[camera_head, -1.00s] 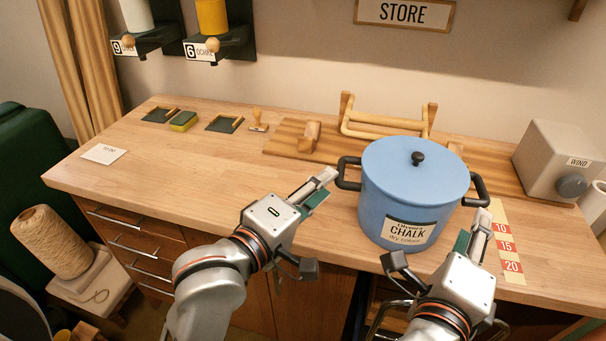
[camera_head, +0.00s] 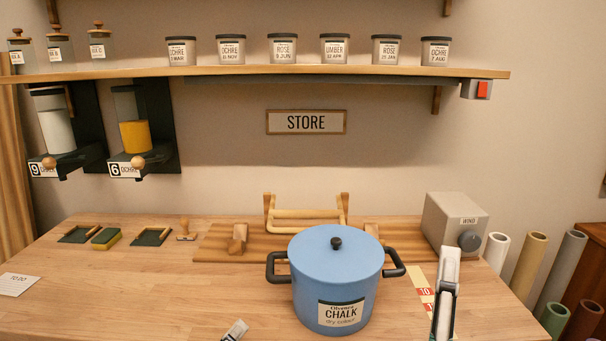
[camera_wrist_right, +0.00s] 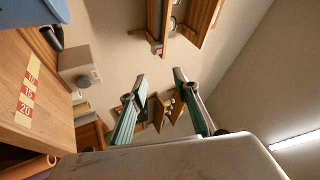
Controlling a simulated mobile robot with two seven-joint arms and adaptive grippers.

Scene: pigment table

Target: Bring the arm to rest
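My right gripper (camera_head: 449,262) points upward to the right of the blue chalk pot (camera_head: 337,285), apart from its right handle. In the right wrist view its two fingers (camera_wrist_right: 160,82) stand apart with nothing between them. Only the tip of my left gripper (camera_head: 236,331) shows at the bottom edge, left of the pot and apart from it; its opening cannot be made out. The lidded pot stands upright on the wooden table (camera_head: 200,290), and its side also shows at the top left of the right wrist view (camera_wrist_right: 32,11).
A grey box with a dial (camera_head: 452,225) stands behind my right gripper. A wooden rack (camera_head: 305,214) is behind the pot. A shelf of jars (camera_head: 270,74) crosses the wall above. Several rolls (camera_head: 528,262) stand at right. The table's left front is mostly clear.

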